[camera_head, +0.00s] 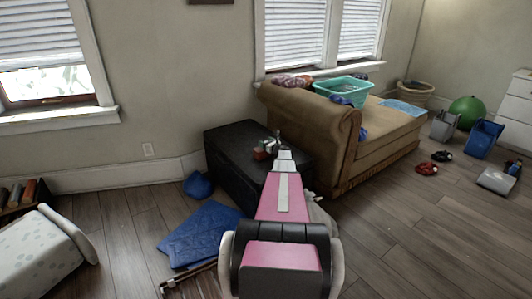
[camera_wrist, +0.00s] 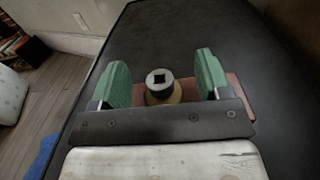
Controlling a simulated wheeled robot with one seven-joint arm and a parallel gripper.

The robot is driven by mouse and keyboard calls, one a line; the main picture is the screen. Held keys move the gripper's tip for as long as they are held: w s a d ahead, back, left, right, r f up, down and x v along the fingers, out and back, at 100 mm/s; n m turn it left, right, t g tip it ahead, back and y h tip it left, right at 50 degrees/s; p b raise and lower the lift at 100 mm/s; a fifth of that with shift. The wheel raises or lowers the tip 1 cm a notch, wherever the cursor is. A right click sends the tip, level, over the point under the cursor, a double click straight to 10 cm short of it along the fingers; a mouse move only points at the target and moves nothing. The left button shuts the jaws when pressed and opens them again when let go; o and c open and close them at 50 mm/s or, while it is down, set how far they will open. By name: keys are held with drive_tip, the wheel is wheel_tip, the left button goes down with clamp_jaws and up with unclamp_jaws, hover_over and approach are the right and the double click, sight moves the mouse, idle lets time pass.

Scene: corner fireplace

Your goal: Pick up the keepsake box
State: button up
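A reddish, flat-topped box (camera_wrist: 235,84), which I take to be the keepsake box, lies on the black chest (camera_wrist: 165,30) in the wrist view. It sits beneath and behind my fingers, partly hidden by them and by the gripper's body. A small round yellowish piece (camera_wrist: 160,88) with a pale top and a dark square shows between the fingers; I cannot tell whether it is part of the box. My gripper (camera_wrist: 162,80) is open, with its green fingers wide apart on either side of this piece. In the head view, a small red thing (camera_head: 259,155) shows on the chest beside my gripper.
A brown sofa (camera_head: 385,140) with a teal basket (camera_head: 342,88) stands right of the chest. A blue mat (camera_head: 200,235) lies on the floor in front. The chest top around the box is mostly clear.

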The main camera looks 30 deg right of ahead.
clamp_jaws()
drive_tip(key=shift+r, duration=0.1)
